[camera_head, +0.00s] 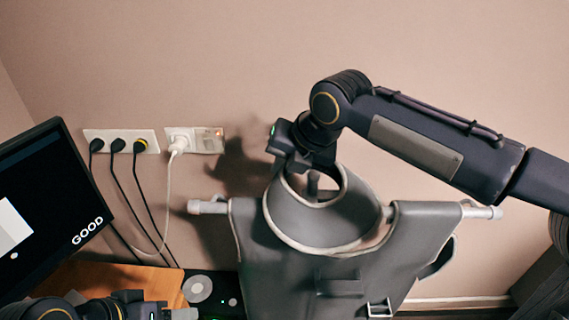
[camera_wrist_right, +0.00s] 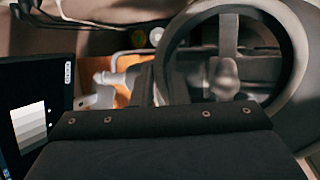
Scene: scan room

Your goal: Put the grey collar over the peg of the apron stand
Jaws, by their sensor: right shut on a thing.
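The grey collar (camera_head: 345,217), a wide ring with a pale edge, is in front of and above the grey apron (camera_head: 300,285). My right gripper (camera_head: 291,160) is shut on the collar's upper left edge.
The stand's crossbar has pale ends, left (camera_head: 207,207) and right (camera_head: 481,212). A monitor (camera_head: 45,210) stands at the left by a wooden surface (camera_head: 130,282). Sockets (camera_head: 122,140) with cables are on the wall behind.

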